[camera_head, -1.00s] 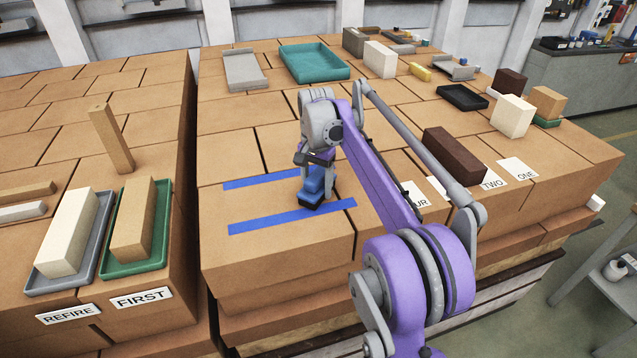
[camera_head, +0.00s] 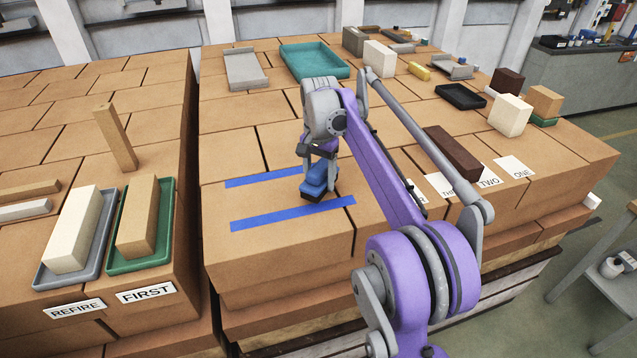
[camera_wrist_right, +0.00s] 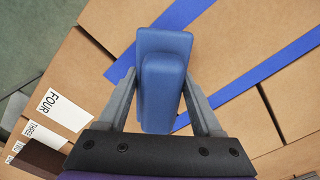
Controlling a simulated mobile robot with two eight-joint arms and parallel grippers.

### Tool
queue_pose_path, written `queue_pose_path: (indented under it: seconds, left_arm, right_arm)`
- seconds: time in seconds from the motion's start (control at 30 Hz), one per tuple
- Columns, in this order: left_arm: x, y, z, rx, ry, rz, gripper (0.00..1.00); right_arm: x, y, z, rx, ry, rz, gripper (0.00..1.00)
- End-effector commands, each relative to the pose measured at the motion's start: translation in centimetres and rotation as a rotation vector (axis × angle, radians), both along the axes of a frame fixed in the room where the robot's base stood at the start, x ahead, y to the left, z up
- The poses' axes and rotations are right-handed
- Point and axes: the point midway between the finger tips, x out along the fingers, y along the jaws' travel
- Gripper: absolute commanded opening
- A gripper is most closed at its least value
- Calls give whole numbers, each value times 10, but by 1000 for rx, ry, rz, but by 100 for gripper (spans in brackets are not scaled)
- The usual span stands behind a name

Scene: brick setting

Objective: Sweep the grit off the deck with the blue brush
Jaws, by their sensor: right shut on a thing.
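The blue brush (camera_head: 315,180) is held upright by my right gripper (camera_head: 318,165), its dark bristles down at the deck between two blue tape strips. The right wrist view shows the blue brush (camera_wrist_right: 163,75) between both fingers of the right gripper (camera_wrist_right: 163,105). The deck (camera_head: 275,250) is the brown block top; one tape strip (camera_head: 265,217) runs in front of the brush and another (camera_head: 255,179) behind it. I cannot make out any grit on the deck. My left gripper is not in view.
Cards labelled ONE (camera_head: 515,167) and TWO (camera_head: 489,181) lie right, near a dark brown brick (camera_head: 453,153). A teal tray (camera_head: 313,61) and grey tray (camera_head: 245,70) stand at the back. Left, across a gap, bricks sit in a green tray (camera_head: 163,250) and a grey tray (camera_head: 72,281).

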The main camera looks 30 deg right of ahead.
Motion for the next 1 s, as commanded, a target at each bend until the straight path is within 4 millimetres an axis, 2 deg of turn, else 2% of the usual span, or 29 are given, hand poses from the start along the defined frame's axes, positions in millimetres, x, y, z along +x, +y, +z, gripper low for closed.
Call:
queue_pose_path:
  seconds: [0.03, 0.27, 0.5, 1.0]
  left_arm:
    - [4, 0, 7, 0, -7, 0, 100]
    - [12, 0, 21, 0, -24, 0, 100]
    - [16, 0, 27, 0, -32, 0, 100]
    - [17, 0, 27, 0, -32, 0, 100]
  right_arm:
    - [1, 0, 9, 0, -4, 1, 15]
    - [1, -2, 30, 0, -4, 5, 15]
    - [-4, -2, 47, 0, -2, 7, 15]
    - [-6, -2, 49, -1, 1, 8, 15]
